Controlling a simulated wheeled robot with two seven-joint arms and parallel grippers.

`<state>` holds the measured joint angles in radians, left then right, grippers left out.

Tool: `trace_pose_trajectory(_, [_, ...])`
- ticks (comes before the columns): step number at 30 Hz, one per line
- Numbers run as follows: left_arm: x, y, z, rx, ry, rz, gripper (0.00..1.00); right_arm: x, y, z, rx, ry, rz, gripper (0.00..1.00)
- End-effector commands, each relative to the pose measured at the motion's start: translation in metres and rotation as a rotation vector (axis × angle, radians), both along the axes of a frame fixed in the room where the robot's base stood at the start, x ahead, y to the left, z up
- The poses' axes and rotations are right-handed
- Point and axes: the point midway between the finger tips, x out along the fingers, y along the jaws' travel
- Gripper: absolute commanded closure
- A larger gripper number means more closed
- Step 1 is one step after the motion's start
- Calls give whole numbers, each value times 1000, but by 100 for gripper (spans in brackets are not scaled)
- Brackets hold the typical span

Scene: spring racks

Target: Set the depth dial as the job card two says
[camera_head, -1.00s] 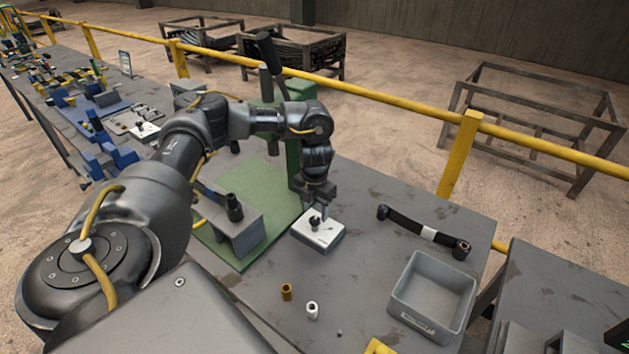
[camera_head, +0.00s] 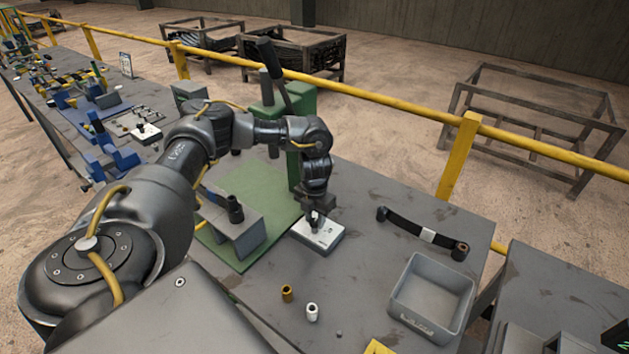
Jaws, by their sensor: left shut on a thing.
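The depth dial is a small dark knob on a white-topped box (camera_head: 324,238) on the grey table. My left gripper (camera_head: 315,222) points down over the box and is shut on the dial knob, which its fingers mostly hide. The dial's setting is too small to read. A framed card (camera_head: 126,65) stands far off at the left along the benches; I cannot tell whether it is job card two. My right gripper is not in view.
A green press (camera_head: 294,110) stands behind my left arm. A grey block with a dark post (camera_head: 236,222) is on the green mat. A brass bushing (camera_head: 287,293), a white bushing (camera_head: 312,312), a grey bin (camera_head: 432,297) and a dark link arm (camera_head: 424,233) lie nearby.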

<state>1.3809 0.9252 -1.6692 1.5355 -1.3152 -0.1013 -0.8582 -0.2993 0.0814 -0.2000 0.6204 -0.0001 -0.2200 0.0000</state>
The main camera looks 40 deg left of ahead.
Motion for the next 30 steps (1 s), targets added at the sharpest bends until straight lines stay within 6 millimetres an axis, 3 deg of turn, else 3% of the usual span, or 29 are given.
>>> trace_pose_trajectory(11, [0,1,2,5,-1,112,93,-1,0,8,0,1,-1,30])
trace_pose_trajectory(30, [0,0,3,5,1,652,93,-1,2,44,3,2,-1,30])
